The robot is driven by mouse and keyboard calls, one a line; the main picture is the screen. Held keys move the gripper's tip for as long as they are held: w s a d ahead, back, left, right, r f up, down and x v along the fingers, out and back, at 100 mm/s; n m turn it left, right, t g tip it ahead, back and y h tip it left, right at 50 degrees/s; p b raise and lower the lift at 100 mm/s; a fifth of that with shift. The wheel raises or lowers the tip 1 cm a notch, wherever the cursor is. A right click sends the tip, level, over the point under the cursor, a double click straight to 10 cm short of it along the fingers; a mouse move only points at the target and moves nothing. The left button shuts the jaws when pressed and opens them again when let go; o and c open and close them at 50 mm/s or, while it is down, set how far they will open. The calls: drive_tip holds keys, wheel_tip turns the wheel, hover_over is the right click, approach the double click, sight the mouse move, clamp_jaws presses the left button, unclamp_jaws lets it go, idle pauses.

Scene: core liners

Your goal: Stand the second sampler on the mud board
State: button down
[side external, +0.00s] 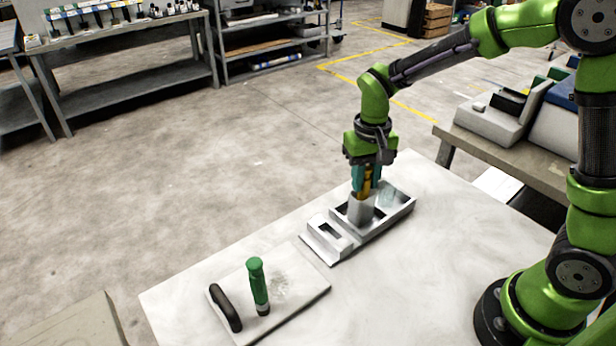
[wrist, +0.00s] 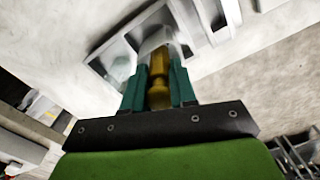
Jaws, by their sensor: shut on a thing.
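My gripper (wrist: 160,88) is shut on a tool with an amber handle (wrist: 158,75). The tool points down over a grey metal tray (side external: 400,212). In the side view, a broad grey piece (side external: 361,209) shows below the fingers. I cannot tell whether it touches the tray's floor. The pale mud board (side external: 300,296) lies at the front left of the table, with a black handle (side external: 225,308) along its left side. A green sampler (side external: 258,285) with a dark lower end stands upright on the board, beside that handle.
The tray has several compartments and a sloped front end (side external: 325,240). Bare tabletop (side external: 400,300) lies right of the tray and board. A bench with grey equipment (side external: 495,120) stands behind on the right. Shelving (side external: 270,40) is farther back.

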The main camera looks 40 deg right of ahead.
wheel_tip(320, 180, up, 8)
drive_tip(key=shift+f, duration=0.1)
drive_tip(key=s+a+f+n, duration=0.1)
drive_tip(key=s+a, duration=0.5)
drive_tip(key=a, duration=0.3)
drive_tip(key=s+a+f, duration=0.2)
drive_tip(key=s+a, duration=0.3)
drive_tip(key=a, duration=0.5)
drive_tip(key=w+a+f, duration=0.4)
drive_tip(key=w+a, duration=0.6)
drive_tip(key=w, duration=0.2)
drive_tip(key=shift+w+a+f+m, duration=0.15)
drive_tip(key=shift+w+f+m, duration=0.1)
drive_tip(key=shift+f+m, duration=0.15)
drive_tip(key=shift+f, duration=0.1)
drive_tip(key=c, duration=0.9)
unclamp_jaws()
